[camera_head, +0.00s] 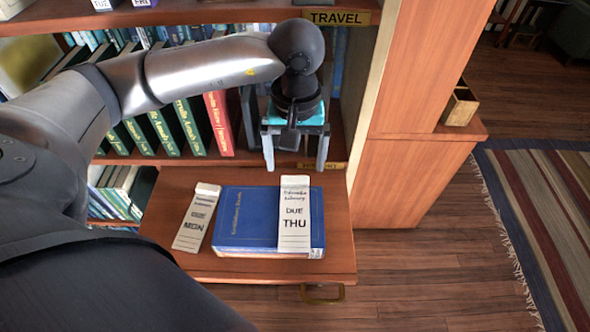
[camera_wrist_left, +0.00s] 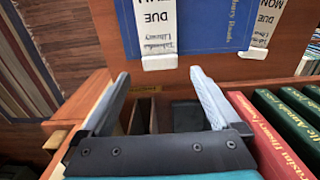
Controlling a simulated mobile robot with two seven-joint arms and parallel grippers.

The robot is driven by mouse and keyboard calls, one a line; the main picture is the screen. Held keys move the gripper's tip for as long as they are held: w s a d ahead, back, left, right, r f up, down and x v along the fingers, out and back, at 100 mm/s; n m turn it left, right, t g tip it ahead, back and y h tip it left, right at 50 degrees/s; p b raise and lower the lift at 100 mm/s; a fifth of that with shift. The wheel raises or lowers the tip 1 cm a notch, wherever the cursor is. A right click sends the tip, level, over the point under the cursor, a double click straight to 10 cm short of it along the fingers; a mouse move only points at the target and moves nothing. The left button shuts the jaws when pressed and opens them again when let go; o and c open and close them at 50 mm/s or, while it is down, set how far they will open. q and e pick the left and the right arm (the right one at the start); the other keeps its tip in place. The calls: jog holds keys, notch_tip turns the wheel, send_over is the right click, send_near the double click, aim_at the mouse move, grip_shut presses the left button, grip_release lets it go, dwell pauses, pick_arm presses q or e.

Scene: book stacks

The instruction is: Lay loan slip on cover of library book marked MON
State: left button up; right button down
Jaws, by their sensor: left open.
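A blue book (camera_head: 250,213) lies flat on a pulled-out wooden shelf board, and it also shows in the left wrist view (camera_wrist_left: 215,28). A white slip printed DUE THU (camera_head: 294,215) lies across the right part of its cover; it also shows in the left wrist view (camera_wrist_left: 155,25). A white slip printed DUE MON (camera_head: 195,218) lies slightly turned on the board, left of the book; it also shows in the left wrist view (camera_wrist_left: 265,25). My left gripper (camera_head: 296,163) is open and empty, beyond the THU slip's far end. My right gripper is not in view.
The wooden board (camera_head: 330,225) has a handle at its front. Behind it, shelves hold upright green books and a red book (camera_head: 219,123). Other tags, one printed TUE (camera_head: 102,5), stand on the top shelf. A wooden side panel (camera_head: 415,100) bounds the right.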

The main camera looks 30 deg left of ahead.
pick_arm(q)
notch_tip(320, 180, up, 8)
jog(key=shift+b, duration=0.3)
dwell(0.4)
